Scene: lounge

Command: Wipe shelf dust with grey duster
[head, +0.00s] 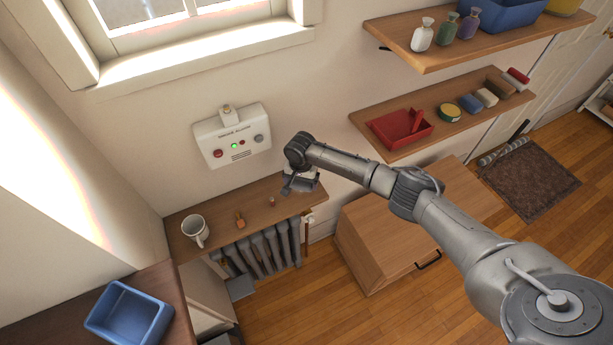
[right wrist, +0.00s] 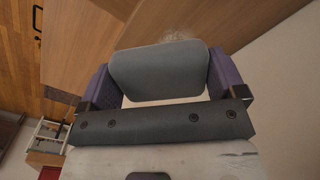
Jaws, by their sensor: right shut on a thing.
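The wooden shelf (head: 258,210) runs along the wall above the radiator. My right gripper (head: 297,186) is over its right end, with the arm reaching in from the lower right. In the right wrist view, my right gripper (right wrist: 160,85) has its two purple fingers on either side of the grey duster (right wrist: 158,72) and is shut on it. A pale fuzzy patch (right wrist: 182,36), perhaps dust, shows just beyond the duster on a wooden surface. In the head view the gripper largely hides the duster, and I cannot tell whether it touches the shelf. My left gripper is not in view.
A white mug (head: 195,229), a small orange item (head: 240,218) and a small reddish item (head: 272,201) stand on the shelf. A white wall box (head: 232,137) hangs above. A wooden cabinet (head: 385,245) stands to the right, below a shelf holding a red caddy (head: 392,130).

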